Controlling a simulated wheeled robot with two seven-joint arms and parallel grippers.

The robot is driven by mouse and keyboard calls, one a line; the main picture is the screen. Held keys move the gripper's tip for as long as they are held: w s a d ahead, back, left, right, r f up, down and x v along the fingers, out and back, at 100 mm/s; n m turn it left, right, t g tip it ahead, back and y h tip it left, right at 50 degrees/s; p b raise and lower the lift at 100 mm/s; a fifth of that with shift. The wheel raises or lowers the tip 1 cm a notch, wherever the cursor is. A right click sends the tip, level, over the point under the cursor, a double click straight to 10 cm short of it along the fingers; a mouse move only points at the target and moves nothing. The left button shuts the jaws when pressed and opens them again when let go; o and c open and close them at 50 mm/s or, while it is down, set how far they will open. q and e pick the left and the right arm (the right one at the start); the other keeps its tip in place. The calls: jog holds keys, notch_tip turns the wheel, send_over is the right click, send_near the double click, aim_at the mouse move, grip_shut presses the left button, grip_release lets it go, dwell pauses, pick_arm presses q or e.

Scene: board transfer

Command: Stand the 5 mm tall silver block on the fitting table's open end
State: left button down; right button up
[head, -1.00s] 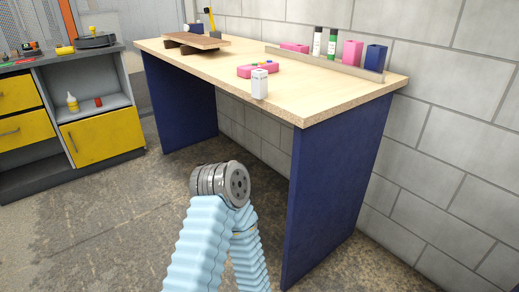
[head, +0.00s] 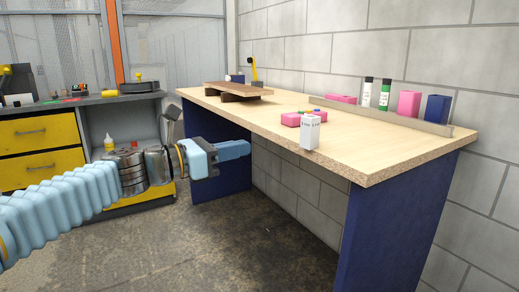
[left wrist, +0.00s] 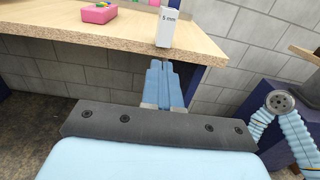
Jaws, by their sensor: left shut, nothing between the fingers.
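A small upright silver-white block (head: 310,134) with printed text stands near the front edge of a light wooden tabletop (head: 370,156) on blue side panels. In the left wrist view the block (left wrist: 165,28) reads "5 mm". My left gripper (head: 248,149) reaches in from the left, in front of the table and below its top. It is shut and empty. In the left wrist view its fingertips (left wrist: 164,66) point toward the table edge just under the block, apart from it. My right gripper is not in view. I cannot tell which table is the fitting table.
A pink block (head: 291,118) with small coloured pieces sits behind the silver block. Bottles and coloured blocks stand along a back ledge (head: 380,115). A raised brown board (head: 238,92) lies at the far left. Another wooden surface (left wrist: 306,52) shows at right in the wrist view.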

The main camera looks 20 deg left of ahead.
pick_arm(q)
send_near(314, 135)
jog(key=w, duration=0.4)
jog(key=w+d+f, duration=0.1)
jog(key=w, duration=0.1)
jog(key=shift+d, duration=0.1)
jog(key=p+x, duration=0.1)
jog(key=x, duration=0.6)
